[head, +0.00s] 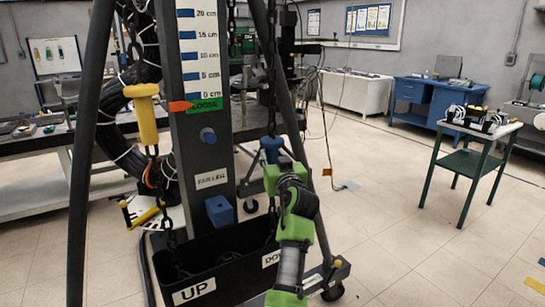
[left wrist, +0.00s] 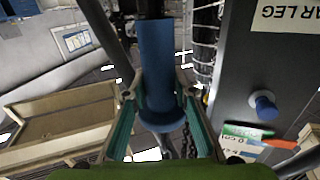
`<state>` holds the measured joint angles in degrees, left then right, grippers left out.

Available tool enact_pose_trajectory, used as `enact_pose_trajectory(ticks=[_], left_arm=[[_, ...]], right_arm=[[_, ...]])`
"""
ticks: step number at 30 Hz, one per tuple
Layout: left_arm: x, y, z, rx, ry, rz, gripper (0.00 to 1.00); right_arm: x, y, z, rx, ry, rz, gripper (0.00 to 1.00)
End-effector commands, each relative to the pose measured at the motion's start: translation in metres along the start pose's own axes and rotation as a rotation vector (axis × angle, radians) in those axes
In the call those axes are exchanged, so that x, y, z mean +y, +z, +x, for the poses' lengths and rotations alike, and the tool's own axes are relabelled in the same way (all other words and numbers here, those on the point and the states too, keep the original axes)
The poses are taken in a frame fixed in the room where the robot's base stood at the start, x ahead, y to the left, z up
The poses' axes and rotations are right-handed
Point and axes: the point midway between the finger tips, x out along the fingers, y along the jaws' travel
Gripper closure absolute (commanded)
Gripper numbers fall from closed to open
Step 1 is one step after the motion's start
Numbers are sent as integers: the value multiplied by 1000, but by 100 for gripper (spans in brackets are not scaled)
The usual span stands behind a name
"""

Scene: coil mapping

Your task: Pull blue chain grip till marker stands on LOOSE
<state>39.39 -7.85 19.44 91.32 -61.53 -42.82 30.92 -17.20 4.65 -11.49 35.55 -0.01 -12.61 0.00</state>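The blue chain grip (head: 271,148) hangs on a dark chain right of the scale column. It also shows in the left wrist view (left wrist: 158,70) as a blue cylinder with a wider flange. My left gripper (head: 284,176) has its teal-padded fingers on both sides of the grip by the flange, and it looks shut on it. The orange marker (head: 180,106) has its tip at the green LOOSE band (head: 205,104), near the border with 0 cm; the left wrist view shows this too, upside down. A yellow chain grip (head: 147,115) hangs left of the column. My right gripper is not in view.
A black bin (head: 220,286) with UP and DOWN labels stands at the column's foot, with chain in it. Dark stand legs (head: 88,150) flank the column. A small table (head: 475,128) stands to the right. Floor between is clear.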

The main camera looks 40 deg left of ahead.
Motion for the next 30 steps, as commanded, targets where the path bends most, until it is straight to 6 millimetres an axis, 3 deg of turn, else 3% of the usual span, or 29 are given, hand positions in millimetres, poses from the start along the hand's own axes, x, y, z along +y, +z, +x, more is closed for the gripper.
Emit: enact_pose_trajectory(ticks=[14,24,30], left_arm=[[0,-7,0,4,-1,-1,58],[0,-68,1,4,-1,-3,58],[0,-93,1,-1,-1,0,58]], right_arm=[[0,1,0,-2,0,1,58],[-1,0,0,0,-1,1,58],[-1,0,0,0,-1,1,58]])
